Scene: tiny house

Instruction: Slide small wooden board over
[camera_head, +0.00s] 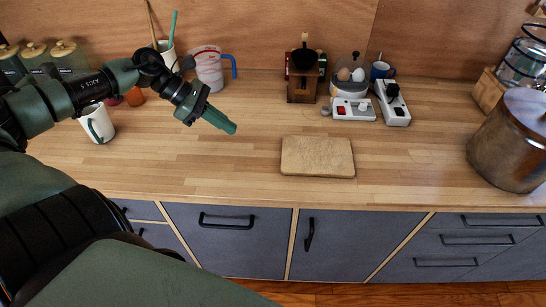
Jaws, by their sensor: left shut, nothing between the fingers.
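The small wooden board (318,157) lies flat on the wooden counter, right of the picture's middle and near the front edge. My left gripper (231,128) comes in from the left on its green arm. Its green fingers are shut and hold nothing. It appears to be above the counter, to the left of the board and apart from it. My right gripper is not in this view.
A coffee grinder (303,78), power strips (393,105) and an egg holder (349,82) stand behind the board. A large metal pot (510,145) is at the right. A white mug (96,124) and a measuring jug (208,70) are at the left. Counter beside the board is clear.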

